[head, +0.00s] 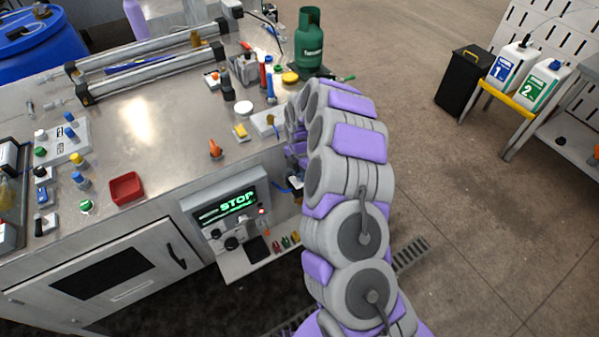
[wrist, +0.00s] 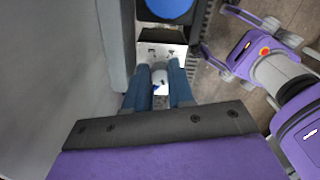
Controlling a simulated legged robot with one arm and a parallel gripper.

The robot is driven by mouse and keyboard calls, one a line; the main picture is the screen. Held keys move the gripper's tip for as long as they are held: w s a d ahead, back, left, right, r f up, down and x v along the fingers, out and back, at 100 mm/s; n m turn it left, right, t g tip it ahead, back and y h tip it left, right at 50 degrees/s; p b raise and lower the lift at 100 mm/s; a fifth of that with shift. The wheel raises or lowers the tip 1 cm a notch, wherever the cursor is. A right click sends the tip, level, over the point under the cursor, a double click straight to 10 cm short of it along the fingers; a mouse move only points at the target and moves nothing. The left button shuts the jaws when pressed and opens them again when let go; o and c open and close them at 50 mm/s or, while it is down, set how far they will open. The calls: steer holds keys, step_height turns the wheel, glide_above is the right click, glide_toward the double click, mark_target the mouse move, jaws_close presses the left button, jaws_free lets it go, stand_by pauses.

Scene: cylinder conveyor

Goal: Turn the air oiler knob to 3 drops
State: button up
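In the wrist view my gripper (wrist: 160,66) has two blue fingers standing apart. A small white rounded part with a blue spot (wrist: 160,78) sits between them. It may be the oiler knob, but I cannot read a drop scale, and contact with the fingers is not clear. A metal plate (wrist: 165,50) lies just beyond the fingertips, with a blue round part (wrist: 168,9) above it. In the head view my arm hides my gripper. A small fitting with blue hose (head: 294,184) shows beside the arm at the bench's right side.
A control panel reading STOP (head: 230,205) is on the bench front, left of my arm. A green gas bottle (head: 309,40) stands beyond. Open floor (head: 450,170) lies to the right.

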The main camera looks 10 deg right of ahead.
steer(key=shift+d, duration=0.1)
steer(key=shift+c, duration=1.4)
jaws_close()
steer(key=shift+s, duration=0.1)
